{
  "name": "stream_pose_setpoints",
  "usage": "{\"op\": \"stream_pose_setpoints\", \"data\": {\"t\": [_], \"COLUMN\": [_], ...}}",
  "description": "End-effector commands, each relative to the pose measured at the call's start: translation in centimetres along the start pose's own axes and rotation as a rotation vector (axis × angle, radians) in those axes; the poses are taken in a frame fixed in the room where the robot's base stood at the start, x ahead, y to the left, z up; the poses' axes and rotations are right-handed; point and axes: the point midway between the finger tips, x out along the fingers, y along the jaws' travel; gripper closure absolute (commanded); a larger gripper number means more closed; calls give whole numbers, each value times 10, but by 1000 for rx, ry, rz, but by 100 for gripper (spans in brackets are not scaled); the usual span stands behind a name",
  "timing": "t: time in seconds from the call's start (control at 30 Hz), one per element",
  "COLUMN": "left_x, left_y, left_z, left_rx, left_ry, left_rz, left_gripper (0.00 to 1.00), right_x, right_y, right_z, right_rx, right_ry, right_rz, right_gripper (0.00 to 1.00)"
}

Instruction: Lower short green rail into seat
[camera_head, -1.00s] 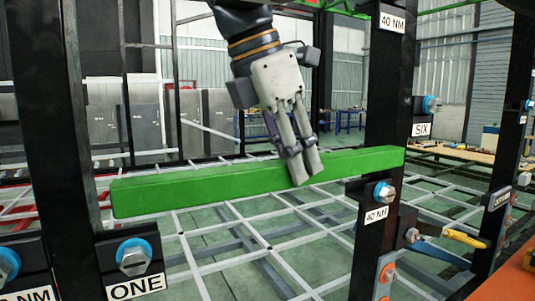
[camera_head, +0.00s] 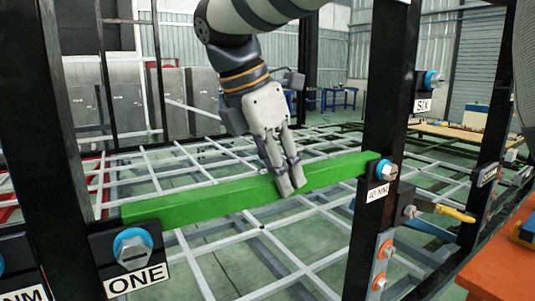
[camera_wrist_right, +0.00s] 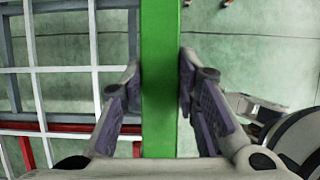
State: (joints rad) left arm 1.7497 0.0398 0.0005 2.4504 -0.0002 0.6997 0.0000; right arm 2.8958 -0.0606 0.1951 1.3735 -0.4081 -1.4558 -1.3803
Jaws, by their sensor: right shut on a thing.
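The short green rail (camera_head: 215,202) lies roughly level between the left black post (camera_head: 45,125) and the right black post (camera_head: 383,110). My right gripper (camera_head: 287,182) is shut on it right of its middle, pointing down from above. In the right wrist view the rail (camera_wrist_right: 160,45) runs between both finger pads. The rail's left end is at the top edge of the bolted bracket (camera_head: 100,250) by the ONE label. Its right end is at the bracket (camera_head: 373,171) above the 40 NM label. I cannot tell whether it rests on either. My left gripper is out of view.
A blue-collared bolt (camera_head: 133,248) sits on the left bracket and another (camera_head: 386,171) on the right one. A yellow-handled tool (camera_head: 450,212) sticks out right of the right post. A white grid frame (camera_head: 270,235) lies below. An orange surface (camera_head: 500,260) is at lower right.

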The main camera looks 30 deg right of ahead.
Motion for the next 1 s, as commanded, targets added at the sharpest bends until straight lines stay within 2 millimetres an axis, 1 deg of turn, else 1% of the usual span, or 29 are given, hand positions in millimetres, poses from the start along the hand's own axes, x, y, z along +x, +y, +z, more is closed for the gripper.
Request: {"op": "stream_pose_setpoints", "data": {"t": [0.57,0.97,1.0], "left_x": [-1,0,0], "left_y": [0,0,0], "left_z": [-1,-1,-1], "left_rx": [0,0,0], "left_ry": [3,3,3], "left_rz": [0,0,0], "left_gripper": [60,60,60], "right_x": [2,7,7], "right_y": [2,2,2], "right_z": [-2,-4,-4], "right_rx": [2,1,1], "right_ry": [-1,-1,0], "right_rz": [5,4,4], "right_gripper": [100,100,62]}}
